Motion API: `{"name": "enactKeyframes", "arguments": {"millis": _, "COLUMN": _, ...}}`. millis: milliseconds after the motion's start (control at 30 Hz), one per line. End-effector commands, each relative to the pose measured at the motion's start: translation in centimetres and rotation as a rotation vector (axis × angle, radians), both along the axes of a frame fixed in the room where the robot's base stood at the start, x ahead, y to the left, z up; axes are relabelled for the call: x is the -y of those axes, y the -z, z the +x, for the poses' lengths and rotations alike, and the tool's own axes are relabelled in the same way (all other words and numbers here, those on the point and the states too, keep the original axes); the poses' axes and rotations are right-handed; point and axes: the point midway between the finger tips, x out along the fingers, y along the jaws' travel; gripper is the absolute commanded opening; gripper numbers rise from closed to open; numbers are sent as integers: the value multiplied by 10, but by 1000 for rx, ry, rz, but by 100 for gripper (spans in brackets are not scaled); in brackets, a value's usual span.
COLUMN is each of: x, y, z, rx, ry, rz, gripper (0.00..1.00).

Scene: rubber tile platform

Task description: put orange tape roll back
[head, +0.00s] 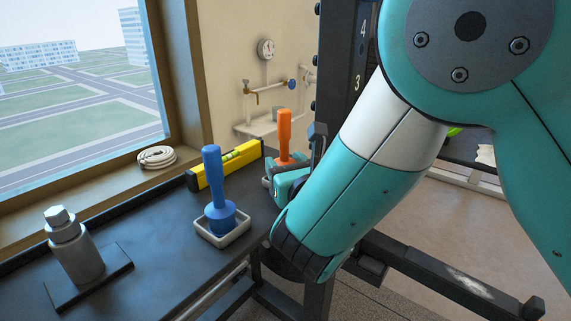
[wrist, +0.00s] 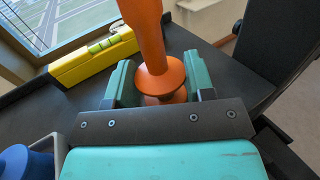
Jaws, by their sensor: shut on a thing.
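An orange handled piece (head: 284,135) with a round flange stands upright at the far right end of the dark bench. It also shows in the wrist view (wrist: 152,50), between the green fingers. My gripper (head: 289,172) is shut on its lower part, below the flange in the wrist view (wrist: 160,88). The base of the orange piece is hidden by my gripper, so I cannot tell whether it touches the bench. It looks like a handle rather than a tape roll; no orange tape roll shows elsewhere.
A similar blue piece (head: 216,190) stands in a white tray (head: 234,238) left of my gripper. A yellow level (head: 222,168) lies behind. A metal cylinder (head: 74,250) stands at left. A white coil (head: 156,157) lies on the sill. A dark post (head: 336,80) rises at right.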

Motion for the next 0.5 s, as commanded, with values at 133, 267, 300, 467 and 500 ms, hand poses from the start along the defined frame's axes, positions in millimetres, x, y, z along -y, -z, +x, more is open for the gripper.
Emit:
{"name": "enactKeyframes", "arguments": {"millis": 133, "x": 0, "y": 4, "z": 0, "rx": 0, "ry": 0, "rz": 0, "gripper": 18}}
{"name": "enactKeyframes", "arguments": {"millis": 267, "x": 0, "y": 8, "z": 0, "rx": -3, "ry": 0, "rz": -1, "gripper": 18}}
{"name": "enactKeyframes", "arguments": {"millis": 300, "x": 0, "y": 9, "z": 0, "rx": -4, "ry": 0, "rz": -2, "gripper": 18}}
{"name": "enactKeyframes", "arguments": {"millis": 467, "x": 0, "y": 15, "z": -1, "rx": -9, "ry": 0, "rz": -4, "gripper": 18}}
{"name": "enactKeyframes", "arguments": {"millis": 500, "x": 0, "y": 17, "z": -1, "rx": -10, "ry": 0, "rz": -4, "gripper": 18}}
